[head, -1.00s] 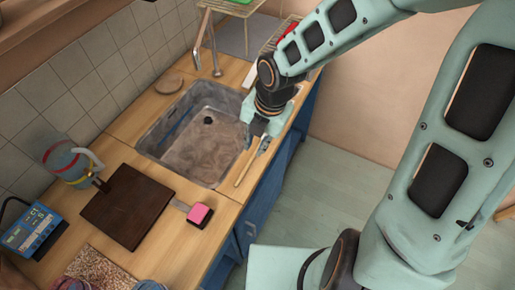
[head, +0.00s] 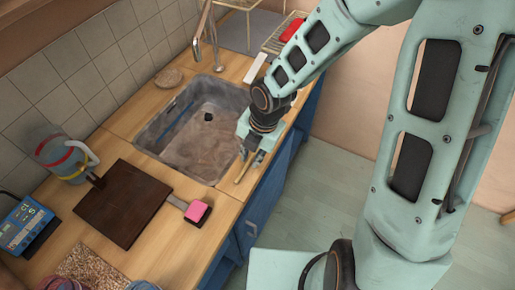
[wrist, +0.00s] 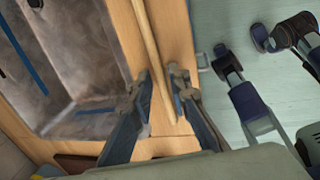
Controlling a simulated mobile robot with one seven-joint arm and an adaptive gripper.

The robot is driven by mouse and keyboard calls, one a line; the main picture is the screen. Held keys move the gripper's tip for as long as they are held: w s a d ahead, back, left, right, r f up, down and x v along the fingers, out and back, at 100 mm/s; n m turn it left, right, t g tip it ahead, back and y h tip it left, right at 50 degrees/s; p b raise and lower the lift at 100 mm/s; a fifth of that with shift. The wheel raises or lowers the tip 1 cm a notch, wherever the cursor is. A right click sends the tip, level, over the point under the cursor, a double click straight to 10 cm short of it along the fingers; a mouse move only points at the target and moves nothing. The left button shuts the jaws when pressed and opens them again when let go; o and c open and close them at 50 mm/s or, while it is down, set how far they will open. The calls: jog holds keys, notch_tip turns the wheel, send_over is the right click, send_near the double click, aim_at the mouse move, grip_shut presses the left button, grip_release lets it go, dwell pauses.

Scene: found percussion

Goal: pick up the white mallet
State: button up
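A thin pale wooden stick, seemingly the mallet's handle (head: 240,177), lies on the strip of counter between the sink and the front edge. It also shows in the wrist view (wrist: 147,42). No white head can be made out on it; part of it is hidden by my gripper. My gripper (head: 252,160) is over the stick, fingers pointing down. In the wrist view my gripper (wrist: 163,80) is open, with one finger on each side of the stick and gaps showing. I cannot tell how far the fingertips are above the counter.
The sink (head: 200,130) is just left of my gripper, with a blue strip (wrist: 28,58) in it. The counter's front edge is close on the right.

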jog(key=shift+c, duration=0.5)
grip_shut()
